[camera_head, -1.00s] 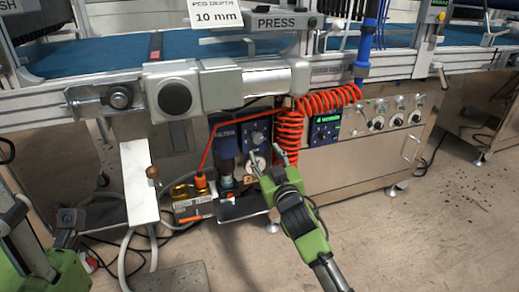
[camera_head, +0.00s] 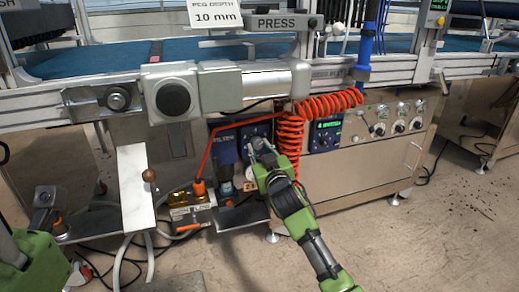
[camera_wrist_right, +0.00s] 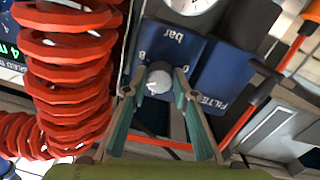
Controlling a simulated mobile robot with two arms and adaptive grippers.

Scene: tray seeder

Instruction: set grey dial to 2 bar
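The grey dial (camera_wrist_right: 159,80) is a round knob on a dark blue plate (camera_wrist_right: 176,46) marked "bar", which appears upside down in the right wrist view. An "8" and a "0" show beside the knob; its setting cannot be read. My right gripper (camera_head: 261,149) is at the blue regulator (camera_head: 227,140) under the press. In the wrist view its two fingers (camera_wrist_right: 160,84) stand apart on either side of the dial, with small gaps showing. In the head view the gripper covers the dial.
Coiled red hose (camera_head: 290,135) hangs close beside my right gripper and also fills the left of the wrist view (camera_wrist_right: 65,75). A white gauge (camera_wrist_right: 190,3) sits at the wrist view's top edge. A steel cabinet with several knobs (camera_head: 365,170) stands to the right.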

